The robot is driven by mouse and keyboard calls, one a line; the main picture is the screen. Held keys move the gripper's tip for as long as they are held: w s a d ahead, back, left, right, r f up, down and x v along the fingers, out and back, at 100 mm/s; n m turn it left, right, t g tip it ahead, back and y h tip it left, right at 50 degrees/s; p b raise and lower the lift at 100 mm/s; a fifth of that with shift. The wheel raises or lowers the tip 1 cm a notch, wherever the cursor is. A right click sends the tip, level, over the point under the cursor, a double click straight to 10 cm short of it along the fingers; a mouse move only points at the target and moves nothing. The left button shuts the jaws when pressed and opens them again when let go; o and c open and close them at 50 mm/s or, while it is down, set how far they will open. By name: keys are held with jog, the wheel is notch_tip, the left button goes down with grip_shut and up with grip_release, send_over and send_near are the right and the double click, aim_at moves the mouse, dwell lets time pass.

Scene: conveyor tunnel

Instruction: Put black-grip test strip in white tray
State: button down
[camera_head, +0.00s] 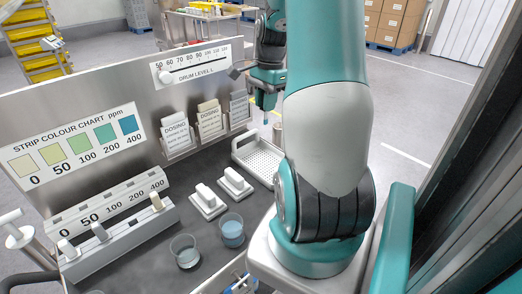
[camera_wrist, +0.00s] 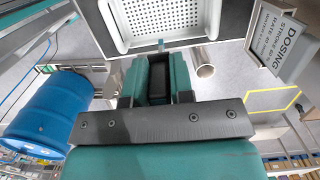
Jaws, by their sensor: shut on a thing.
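My gripper (camera_head: 266,98) is above the far part of the bench, shut on the black-grip test strip. The strip's small bluish tip (camera_head: 265,117) points down below the fingers in the head view. In the wrist view my gripper (camera_wrist: 158,80) has the dark grip between its teal fingers, and most of the strip is hidden. The white tray (camera_head: 240,147) is a shallow perforated tray on the bench, just below and in front of the gripper. It also fills the top of the wrist view (camera_wrist: 118,40). No strip shows on its visible floor; my arm hides its right side.
A slotted rack (camera_head: 120,238) holds several grips at the left. Two beakers (camera_head: 186,259) (camera_head: 232,239) and two white blocks (camera_head: 207,204) (camera_head: 236,186) stand before the tray. Dosing cards (camera_head: 209,120) hang on the back panel. A metal cup (camera_wrist: 203,65) is beside the tray.

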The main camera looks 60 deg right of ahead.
notch_tip(320, 180, down, 15)
jog(key=shift+p, duration=0.35)
jog(key=shift+f, duration=0.1)
jog(key=c, duration=1)
grip_release()
